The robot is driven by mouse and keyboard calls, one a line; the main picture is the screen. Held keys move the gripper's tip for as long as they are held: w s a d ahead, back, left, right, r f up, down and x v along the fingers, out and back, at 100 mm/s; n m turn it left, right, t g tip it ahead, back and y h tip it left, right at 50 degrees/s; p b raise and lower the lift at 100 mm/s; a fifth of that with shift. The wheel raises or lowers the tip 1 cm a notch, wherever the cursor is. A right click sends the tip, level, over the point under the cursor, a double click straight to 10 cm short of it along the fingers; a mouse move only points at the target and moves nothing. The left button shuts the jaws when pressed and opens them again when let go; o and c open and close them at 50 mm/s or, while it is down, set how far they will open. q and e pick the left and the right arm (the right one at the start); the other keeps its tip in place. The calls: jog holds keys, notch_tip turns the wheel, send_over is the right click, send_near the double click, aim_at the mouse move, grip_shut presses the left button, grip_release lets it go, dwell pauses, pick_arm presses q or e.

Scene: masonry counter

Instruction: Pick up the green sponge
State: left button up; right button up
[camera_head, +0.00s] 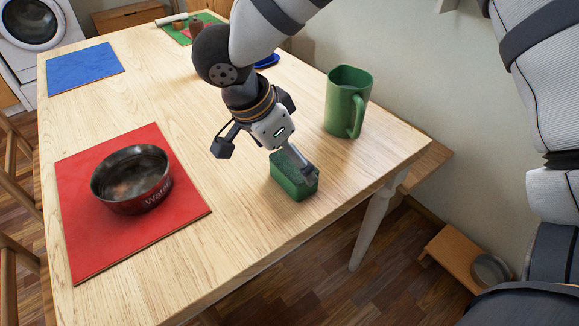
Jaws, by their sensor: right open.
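The green sponge (291,184) is a small dark green block lying on the wooden table (235,220) near its front right edge. My right gripper (263,160) is above and just left of the sponge, with its fingers spread apart. One finger overlaps the sponge's top in the picture and hides part of it. I cannot tell whether that finger touches it. Nothing is held between the fingers. My left gripper is not in view.
A green mug (346,98) stands behind and right of the sponge. A metal bowl (132,180) sits on a red mat (95,235) at left. A blue mat (84,69) lies farther back. The table between the red mat and sponge is clear.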

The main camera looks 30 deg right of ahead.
aim_at(289, 165)
jog(key=x, duration=0.6)
jog(key=shift+w+a, duration=0.15)
jog(key=shift+w, duration=0.05)
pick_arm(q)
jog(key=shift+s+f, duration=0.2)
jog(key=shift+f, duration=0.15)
pick_arm(e)
jog(key=c, duration=0.8)
jog(key=shift+c, duration=0.2)
notch_tip(289, 165, up, 3)
jog(key=shift+w, duration=0.1)
pick_arm(q)
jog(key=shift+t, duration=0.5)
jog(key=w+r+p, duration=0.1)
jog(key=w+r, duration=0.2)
jog(key=shift+p, duration=0.4)
pick_arm(e)
jog(key=s+a+r, duration=0.9)
jog(key=s+r, duration=0.1)
jog(key=shift+s+a, duration=0.2)
jog(key=shift+a, duration=0.15)
